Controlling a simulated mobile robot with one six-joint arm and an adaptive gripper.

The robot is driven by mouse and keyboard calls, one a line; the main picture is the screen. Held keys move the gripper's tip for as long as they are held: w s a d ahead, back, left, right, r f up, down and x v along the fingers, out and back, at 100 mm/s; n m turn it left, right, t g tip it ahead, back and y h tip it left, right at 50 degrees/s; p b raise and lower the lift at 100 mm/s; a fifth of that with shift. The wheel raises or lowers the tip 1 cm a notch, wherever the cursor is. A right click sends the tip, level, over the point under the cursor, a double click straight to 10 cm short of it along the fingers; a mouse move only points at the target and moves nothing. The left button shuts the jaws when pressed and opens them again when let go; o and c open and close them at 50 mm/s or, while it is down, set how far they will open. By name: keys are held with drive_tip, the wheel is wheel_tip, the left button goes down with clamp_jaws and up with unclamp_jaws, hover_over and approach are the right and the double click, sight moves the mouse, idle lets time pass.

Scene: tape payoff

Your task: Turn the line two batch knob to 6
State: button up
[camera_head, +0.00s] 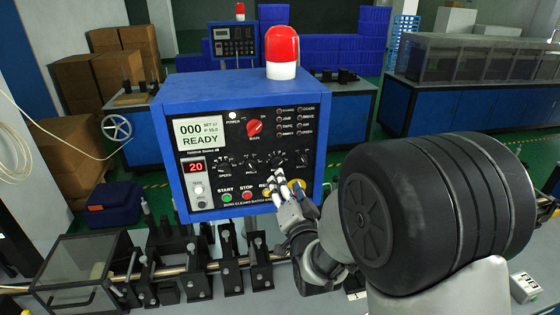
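A blue control box (172,150) with a black front panel stands in the middle of the view. A row of small knobs with dial marks crosses the panel: a left knob (222,168), a second knob (250,163), a third knob (277,158) and a right knob (301,158). Their labels and pointer settings are too small to read surely, so I cannot tell which is the batch knob. My gripper (281,178) is at the panel, just below the third knob, and hides part of the lower right. Contact and finger opening are unclear.
The panel also has a READY screen (199,133), a red "20" display (196,167), a red rotary switch (254,128), a green button (226,197) and a red button (247,195). A red beacon (282,46) tops the box. Rollers and brackets (230,265) stand in front.

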sight(278, 166)
drive_tip(key=p+x, duration=0.1)
drive_tip(key=x, duration=0.8)
drive_tip(key=shift+w, duration=0.15)
drive_tip(key=shift+c, duration=0.3)
clamp_jaws()
drive_tip(key=shift+f+n+b, duration=0.1)
drive_tip(key=shift+n+b, duration=0.3)
drive_tip(key=shift+b, duration=0.4)
drive_tip(key=n+b, duration=1.6)
drive_tip(key=b, duration=0.2)
drive_tip(key=shift+d+n, duration=0.1)
drive_tip(key=shift+n, duration=0.3)
